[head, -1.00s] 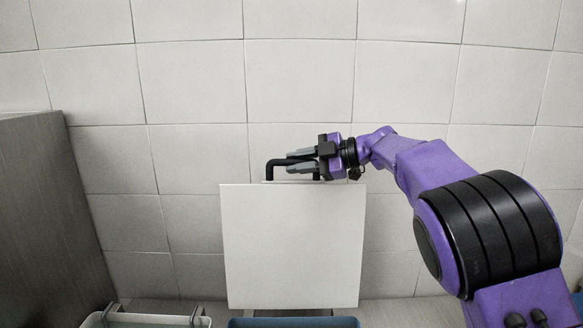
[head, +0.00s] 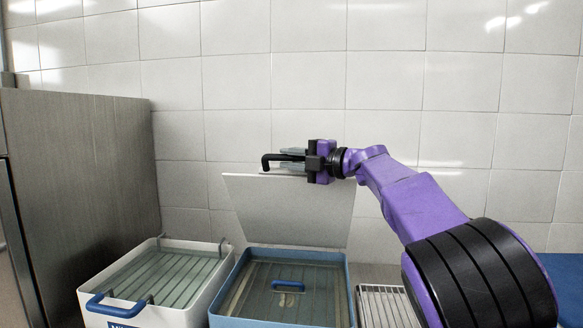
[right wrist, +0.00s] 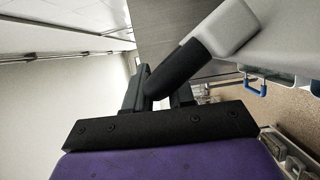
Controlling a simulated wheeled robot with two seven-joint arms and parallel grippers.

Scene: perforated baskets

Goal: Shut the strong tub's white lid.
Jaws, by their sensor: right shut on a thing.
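The white lid (head: 290,212) stands raised and tilted at the back of an open blue-rimmed tub (head: 226,288). A black bent handle (head: 267,158) sticks up at its top edge. My right gripper (head: 293,158) is shut on this handle. In the right wrist view the dark handle bar (right wrist: 176,72) passes between the fingers (right wrist: 155,98) and joins a pale grey part. Inside the tub a small blue handle (head: 287,284) lies over a greenish surface. My left gripper is not in view.
A white tub (head: 212,300) with a blue front handle stands left of the blue-rimmed one. A wire rack (head: 385,305) is to its right. A tall grey cabinet (head: 80,190) stands at the left, and a tiled wall (head: 310,90) is behind.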

